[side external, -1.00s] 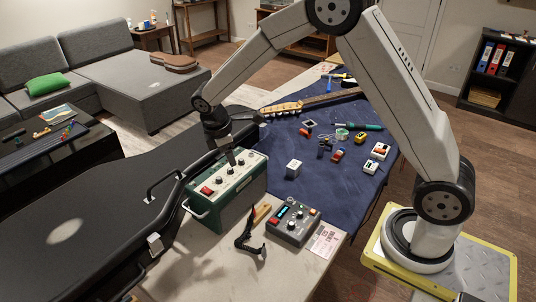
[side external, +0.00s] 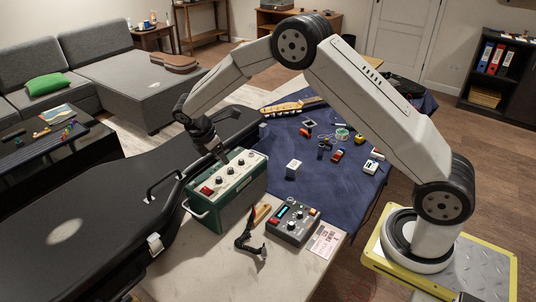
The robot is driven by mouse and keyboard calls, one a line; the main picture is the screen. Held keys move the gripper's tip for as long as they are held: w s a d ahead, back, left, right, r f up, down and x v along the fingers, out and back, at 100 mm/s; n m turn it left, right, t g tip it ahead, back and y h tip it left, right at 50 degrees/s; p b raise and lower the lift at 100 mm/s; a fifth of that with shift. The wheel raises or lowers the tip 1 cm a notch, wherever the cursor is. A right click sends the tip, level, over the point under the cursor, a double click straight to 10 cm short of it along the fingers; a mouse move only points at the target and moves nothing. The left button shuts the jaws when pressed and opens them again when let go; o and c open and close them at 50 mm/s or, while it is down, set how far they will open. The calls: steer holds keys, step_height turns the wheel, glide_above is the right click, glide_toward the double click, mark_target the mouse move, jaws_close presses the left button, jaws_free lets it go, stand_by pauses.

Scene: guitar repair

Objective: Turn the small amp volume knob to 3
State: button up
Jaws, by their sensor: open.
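The small amp (side external: 232,198) is a green box with a pale top panel, standing on the near end of the bench. Its panel carries a red switch (side external: 206,190) at the near left and several dark knobs in a row, one of them a knob (side external: 219,180) near the switch. The knob markings are too small to read. My gripper (side external: 222,158) is open and points down at the amp's far left edge, close to the panel. Its fingertips are small and dark; I cannot tell whether they touch a knob.
A grey pedal unit (side external: 293,222) and a black clamp (side external: 248,240) lie to the amp's right. A white cube (side external: 294,168) and several small parts rest on the blue mat (side external: 272,180).

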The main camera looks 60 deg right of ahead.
mark_target(230, 169)
steer(key=shift+x, duration=3.15)
steer(key=shift+c, duration=0.2)
jaws_close()
